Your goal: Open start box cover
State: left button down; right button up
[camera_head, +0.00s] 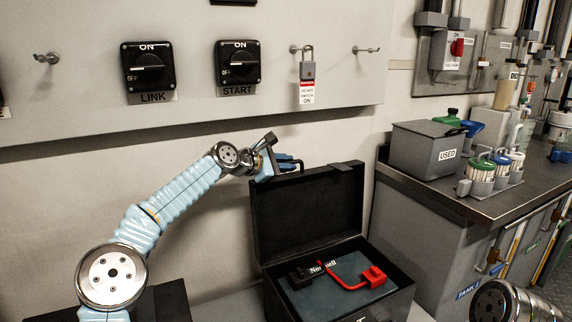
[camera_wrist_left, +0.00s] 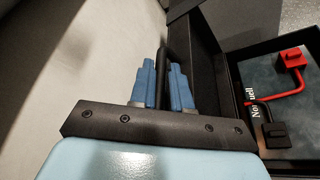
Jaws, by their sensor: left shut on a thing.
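The black start box (camera_head: 410,293) stands low in front of the wall, below the switches. Its cover (camera_head: 308,215) is raised and stands nearly upright at the back of the box. My left gripper (camera_head: 288,164) is at the top left edge of the cover. The tool also shows in the left wrist view (camera_wrist_left: 290,70). My right gripper is out of view.
The wall carries a LINK switch (camera_head: 147,67), a START switch (camera_head: 238,63), hooks and a padlock with a tag (camera_head: 307,72). At the right, a grey counter (camera_head: 440,180) holds a USED bin (camera_head: 425,150) and several bottles.

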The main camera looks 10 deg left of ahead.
pick_arm(q)
jog(key=c, duration=1.4)
grip_release()
jog(key=shift+f, duration=0.25)
jog(key=shift+c, duration=0.2)
jog(key=shift+r, duration=0.1)
jog(key=b+v, duration=0.4)
jog(key=v, duration=0.9)
jog(key=shift+s+a, duration=0.2)
jog(key=shift+a, duration=0.1)
jog(key=shift+r, duration=0.1)
